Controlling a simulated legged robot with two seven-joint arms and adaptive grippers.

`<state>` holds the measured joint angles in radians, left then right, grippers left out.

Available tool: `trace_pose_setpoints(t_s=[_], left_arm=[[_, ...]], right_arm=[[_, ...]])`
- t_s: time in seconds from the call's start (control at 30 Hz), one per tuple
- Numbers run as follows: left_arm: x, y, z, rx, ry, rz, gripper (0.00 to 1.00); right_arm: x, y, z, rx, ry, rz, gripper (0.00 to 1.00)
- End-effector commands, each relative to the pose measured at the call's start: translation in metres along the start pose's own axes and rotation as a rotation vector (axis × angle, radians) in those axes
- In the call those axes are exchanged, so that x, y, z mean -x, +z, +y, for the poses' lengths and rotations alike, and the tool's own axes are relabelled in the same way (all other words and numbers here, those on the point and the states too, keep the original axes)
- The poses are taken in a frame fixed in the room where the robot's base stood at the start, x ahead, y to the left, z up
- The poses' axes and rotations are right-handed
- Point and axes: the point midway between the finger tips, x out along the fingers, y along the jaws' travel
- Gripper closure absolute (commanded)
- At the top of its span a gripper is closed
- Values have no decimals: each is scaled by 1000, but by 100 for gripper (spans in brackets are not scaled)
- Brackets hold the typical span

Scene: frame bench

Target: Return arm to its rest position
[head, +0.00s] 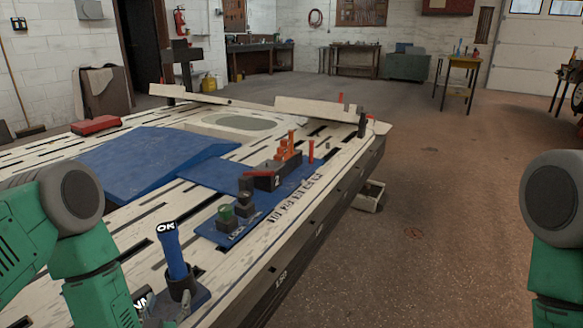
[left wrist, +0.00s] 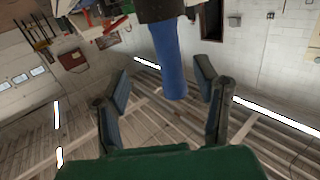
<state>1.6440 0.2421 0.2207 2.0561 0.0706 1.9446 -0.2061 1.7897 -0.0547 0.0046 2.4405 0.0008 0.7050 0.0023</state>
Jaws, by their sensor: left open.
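My left gripper (left wrist: 160,77) is open, with its two dark fingers spread apart in the left wrist view. A blue handle (left wrist: 168,62) shows between and beyond the fingers, with no visible grip on it. In the head view, an upright blue handle marked OK (head: 174,255) stands in a dark base at the bench's near edge. My left arm (head: 95,270) reaches down at the lower left, beside that handle; its fingers cannot be made out clearly there. My right arm (head: 557,240) is at the right edge, over the floor, and its gripper is out of view.
The slatted frame bench (head: 150,236) fills the left and middle. It bears a blue ramp (head: 145,160) and a blue plate with a black block (head: 270,177), an orange piece (head: 288,148) and a green-topped knob (head: 226,213). The floor (head: 430,180) to the right is mostly clear.

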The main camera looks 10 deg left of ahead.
Motion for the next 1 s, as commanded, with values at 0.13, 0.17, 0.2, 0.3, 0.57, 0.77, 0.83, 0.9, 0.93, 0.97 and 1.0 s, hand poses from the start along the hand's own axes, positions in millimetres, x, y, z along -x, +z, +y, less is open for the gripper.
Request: trace_pose_setpoints(t_s=[0.13, 0.17, 0.2, 0.3, 0.57, 0.77, 0.83, 0.9, 0.93, 0.97, 1.0], left_arm=[[29, 43, 22, -14, 120, -268, 44], [40, 55, 26, -23, 149, -347, 44], [58, 72, 30, -36, 185, -462, 44], [110, 105, 30, -81, 251, -736, 44], [233, 135, -10, -217, 274, -1282, 44], [275, 102, -31, -266, 248, -1452, 44], [275, 86, -31, -266, 248, -1451, 44], [276, 69, -31, -266, 248, -1450, 44], [277, 62, -31, -266, 248, -1450, 44], [277, 54, -31, -265, 248, -1450, 44], [277, 43, -31, -265, 249, -1450, 44]], right_arm=[[0, 0, 0, 0, 0, 0, 40], [0, 0, 0, 0, 0, 0, 40], [0, 0, 0, 0, 0, -1, 40], [0, 0, 0, 0, 0, -1, 40], [0, 0, 0, 0, 0, -1, 40], [30, -1, 0, 0, 0, -2, 40], [46, -2, 0, 0, 0, 0, 40], [63, -4, 0, 0, 0, 0, 40], [70, -4, 0, 0, 0, 0, 40], [78, -4, 1, 0, 0, 0, 40], [89, -5, 1, 0, 0, 0, 40]])
